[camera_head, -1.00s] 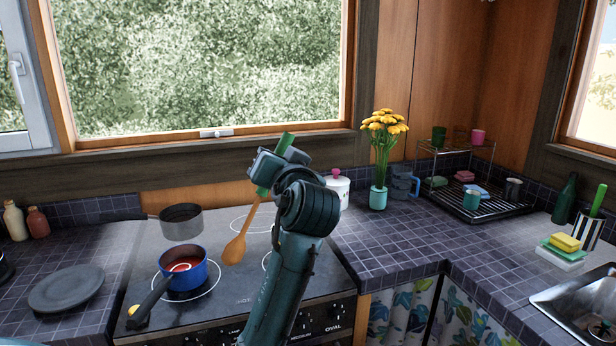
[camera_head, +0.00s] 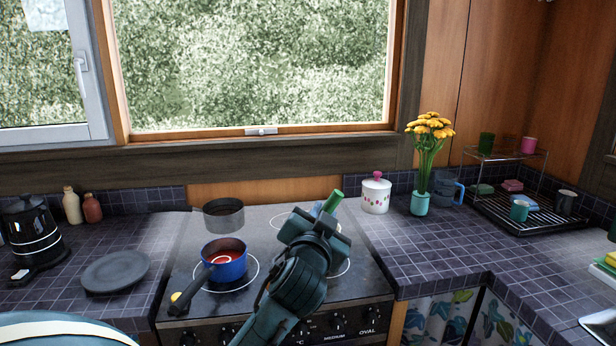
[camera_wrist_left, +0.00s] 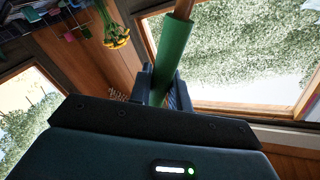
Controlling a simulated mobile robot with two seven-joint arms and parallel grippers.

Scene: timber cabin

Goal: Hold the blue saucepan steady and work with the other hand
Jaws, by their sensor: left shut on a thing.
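The blue saucepan (camera_head: 228,266) stands on the front left ring of the hob with red contents. Its dark handle points to the lower left and has a yellow end. My left gripper (camera_head: 322,218) is over the right side of the hob, to the right of the saucepan and apart from it. It is shut on the green handle of a wooden spoon (camera_head: 333,201). In the left wrist view the green handle (camera_wrist_left: 174,48) runs up between the fingers (camera_wrist_left: 163,86). The spoon's bowl is hidden now. My right gripper is not in view.
A grey pan (camera_head: 222,222) sits on the back left of the hob (camera_head: 190,250). A grey plate (camera_head: 116,271) and a black kettle (camera_head: 33,232) are at left. A white lidded pot (camera_head: 376,195), flower vase (camera_head: 420,202) and dish rack (camera_head: 495,215) are at right. The counter before the vase is clear.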

